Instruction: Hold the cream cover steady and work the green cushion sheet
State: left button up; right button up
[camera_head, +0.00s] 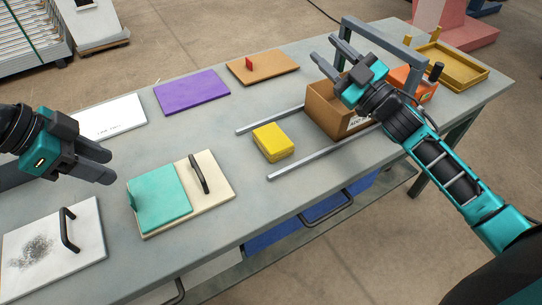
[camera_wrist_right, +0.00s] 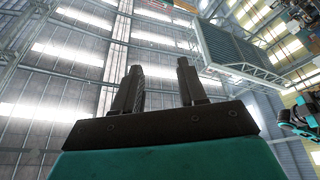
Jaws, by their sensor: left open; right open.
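The cream cover (camera_head: 216,187) lies flat on the grey table, with a black handle (camera_head: 198,174) on its right part. The green cushion sheet (camera_head: 163,198) lies on the left part of the cover, with a small upright green tab at its left edge. My left gripper (camera_head: 108,166) is open and empty, up and to the left of the green sheet. My right gripper (camera_head: 325,62) is open and empty above the cardboard box, far from the cover. In the right wrist view its two fingers (camera_wrist_right: 160,85) stand apart against the ceiling, with nothing between them.
A white plate with a black handle and dark smudge (camera_head: 85,237) lies at front left. White (camera_head: 110,118), purple (camera_head: 192,92) and brown (camera_head: 262,67) sheets lie behind. A yellow block (camera_head: 273,142) sits between metal rails (camera_head: 312,156). A cardboard box (camera_head: 328,108), grey frame (camera_head: 390,42) and yellow tray (camera_head: 450,68) stand right.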

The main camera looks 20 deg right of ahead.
aim_at(212, 182)
jog(key=s+a+f+n+g+y, duration=0.2)
jog(key=s+a+f+n+g, duration=0.1)
jog(key=a+f+n+g, duration=0.1)
jog(key=s+a+f+n+g+y, duration=0.2)
jog(key=s+a+f+n+g, duration=0.2)
jog(key=a+n, duration=0.3)
jog(key=s+a+f+n+g+y, duration=0.2)
jog(key=a+f+n, duration=0.4)
jog(key=n, duration=0.3)
jog(key=shift+s+f+g+y, duration=0.15)
jog(key=shift+s+f+g, duration=0.05)
jog(key=shift+s+g, duration=0.3)
jog(key=shift+s+f+g+y, duration=0.15)
jog(key=shift+s+g, duration=0.25)
jog(key=shift+g, duration=0.2)
jog(key=shift+a+f+n, duration=0.15)
jog(key=shift+a+n, duration=0.1)
jog(key=shift+n, duration=0.05)
jog(key=shift+w+a, duration=0.15)
jog(key=shift+a, duration=0.15)
jog(key=x, duration=1.2)
jog(key=shift+f, duration=0.1)
jog(key=shift+d, duration=0.1)
grip_shut()
